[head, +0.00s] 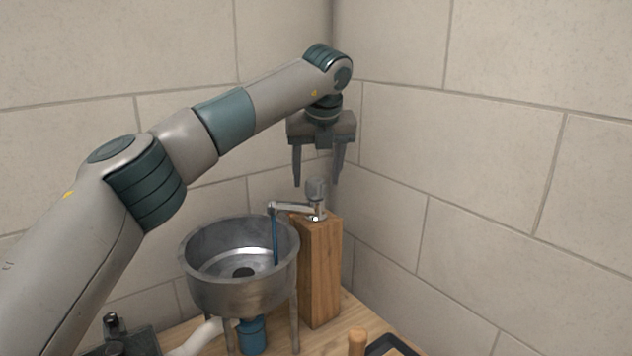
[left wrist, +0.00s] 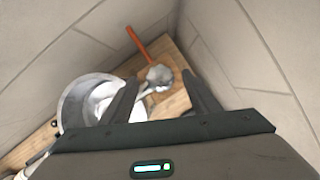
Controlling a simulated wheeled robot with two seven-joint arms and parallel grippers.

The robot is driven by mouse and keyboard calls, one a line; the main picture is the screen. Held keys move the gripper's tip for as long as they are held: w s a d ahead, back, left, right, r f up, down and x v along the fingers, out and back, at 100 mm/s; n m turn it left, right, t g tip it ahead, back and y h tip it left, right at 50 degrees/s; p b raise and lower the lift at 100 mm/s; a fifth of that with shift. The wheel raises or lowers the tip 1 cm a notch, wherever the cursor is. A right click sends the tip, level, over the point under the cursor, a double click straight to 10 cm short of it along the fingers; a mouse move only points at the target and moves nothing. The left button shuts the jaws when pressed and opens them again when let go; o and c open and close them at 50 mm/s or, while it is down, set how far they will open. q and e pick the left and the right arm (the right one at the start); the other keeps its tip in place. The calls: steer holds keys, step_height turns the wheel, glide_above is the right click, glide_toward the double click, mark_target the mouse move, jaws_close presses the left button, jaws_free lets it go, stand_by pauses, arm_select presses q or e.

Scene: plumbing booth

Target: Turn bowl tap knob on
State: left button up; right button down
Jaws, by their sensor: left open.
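The tap has a grey knob (head: 316,189) on a chrome base, with a chrome spout (head: 290,207) reaching left over the metal bowl (head: 241,262). It stands on a wooden post (head: 321,270). A thin blue strand (head: 275,240) runs from the spout's end down into the bowl; it looks like water. My left gripper (head: 315,185) points down, open and empty, with its fingers apart on both sides above the knob. In the left wrist view the knob (left wrist: 160,76) shows between the two fingers (left wrist: 160,80), and the bowl (left wrist: 72,103) lies left. Contact with the knob is not visible.
Block walls meet in a corner close behind and right of the post. The wooden bench (head: 340,335) carries the bowl's legs, a blue fitting (head: 251,335) and a white pipe (head: 197,338) under it. A black-rimmed tray (head: 392,346) is at the front. An orange-brown bar (left wrist: 138,42) shows near the knob.

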arm_select(q)
steer(key=b+v, duration=0.1)
steer(key=v, duration=1.4)
arm_select(e)
steer(key=shift+s+d+f+g, duration=0.45)
steer(key=shift+s+d+g, duration=0.05)
steer(key=shift+s+d, duration=0.35)
steer(key=shift+w, duration=0.15)
